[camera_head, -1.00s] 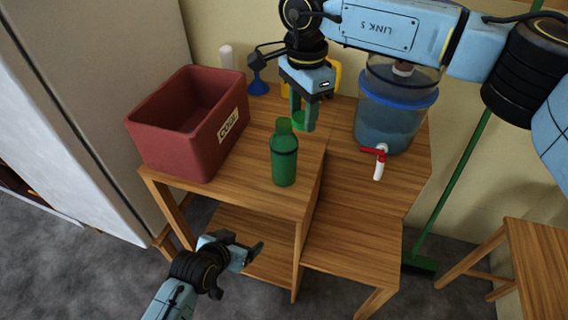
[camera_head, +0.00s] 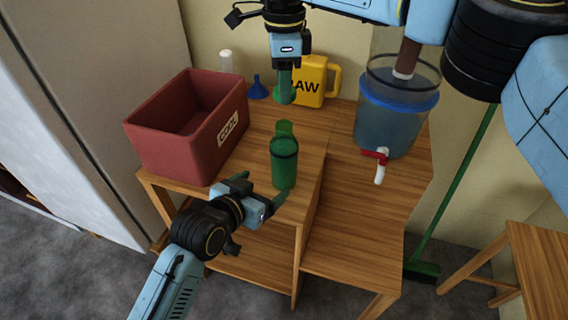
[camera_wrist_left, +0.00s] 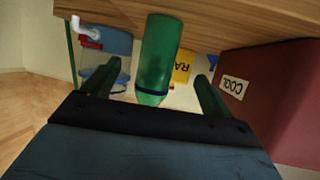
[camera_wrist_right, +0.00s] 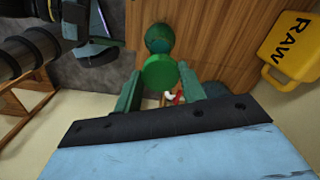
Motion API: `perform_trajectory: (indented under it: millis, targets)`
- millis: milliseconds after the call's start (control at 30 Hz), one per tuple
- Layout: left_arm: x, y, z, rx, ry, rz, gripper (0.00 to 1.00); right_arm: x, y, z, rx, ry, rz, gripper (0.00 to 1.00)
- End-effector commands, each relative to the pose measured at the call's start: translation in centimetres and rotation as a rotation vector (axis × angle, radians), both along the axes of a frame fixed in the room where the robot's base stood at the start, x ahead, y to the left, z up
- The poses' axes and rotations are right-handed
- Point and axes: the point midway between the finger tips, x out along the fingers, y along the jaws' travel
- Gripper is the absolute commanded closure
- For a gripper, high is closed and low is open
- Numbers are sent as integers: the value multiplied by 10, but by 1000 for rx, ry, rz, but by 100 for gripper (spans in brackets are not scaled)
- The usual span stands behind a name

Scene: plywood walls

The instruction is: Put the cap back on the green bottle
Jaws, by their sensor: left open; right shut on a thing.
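The green bottle (camera_head: 284,165) stands upright near the front edge of the wooden table. My left gripper (camera_head: 262,190) is open just in front of it, low down. In the left wrist view the bottle (camera_wrist_left: 158,55) appears upside down, between and beyond the spread fingers; I see no contact. My right gripper (camera_head: 285,92) is shut on the green cap (camera_wrist_right: 160,72), behind and above the bottle in the head view. In the right wrist view the cap is between the fingertips, with the round bottle top (camera_wrist_right: 160,38) beyond it, apart and partly overlapped.
A red "COOL" crate (camera_head: 168,152) stands left of the bottle. A yellow "RAW" jug (camera_head: 312,84) and a blue funnel (camera_head: 257,88) are at the back. A water dispenser (camera_head: 393,125) with a red tap stands right.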

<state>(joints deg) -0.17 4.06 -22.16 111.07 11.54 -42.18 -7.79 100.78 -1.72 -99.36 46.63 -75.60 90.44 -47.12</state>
Motion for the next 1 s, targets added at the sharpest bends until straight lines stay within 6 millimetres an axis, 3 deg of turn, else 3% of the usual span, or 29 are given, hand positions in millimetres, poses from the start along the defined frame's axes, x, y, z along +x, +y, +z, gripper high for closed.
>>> perform_trajectory:
  millis: [600, 1000]
  targets:
    - [75, -42, -35, 0, 0, 0, 14, 0, 0, 0, 0, 0, 1, 81]
    - [92, -51, -43, 0, 0, 1, 14, 0, 0, 0, 0, 0, 1, 81]
